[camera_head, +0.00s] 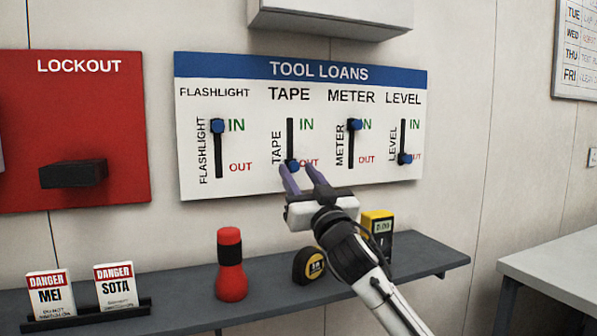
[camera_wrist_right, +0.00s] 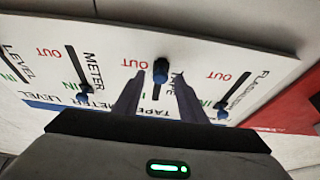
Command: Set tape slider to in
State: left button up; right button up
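The white tool loans board (camera_head: 386,180) hangs on the wall with four vertical slots. The blue tape slider knob (camera_head: 292,165) is at the bottom of its slot, beside the red OUT label. My right gripper (camera_head: 302,168) is at the tape slot with its purple fingers apart. In the right wrist view the tape knob (camera_wrist_right: 161,70) lies between and just beyond the open fingertips (camera_wrist_right: 158,78); I cannot tell whether either finger touches it. My left gripper is not in view.
The flashlight knob (camera_head: 217,126) and meter knob (camera_head: 355,125) are up at IN; the level knob (camera_head: 405,159) is down at OUT. A grey shelf (camera_head: 190,300) below holds a red flashlight (camera_head: 231,265), a tape measure (camera_head: 308,266) and a yellow meter (camera_head: 378,226).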

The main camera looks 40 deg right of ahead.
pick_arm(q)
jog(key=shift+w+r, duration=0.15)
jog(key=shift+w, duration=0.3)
pick_arm(e)
jog(key=shift+w, duration=0.25)
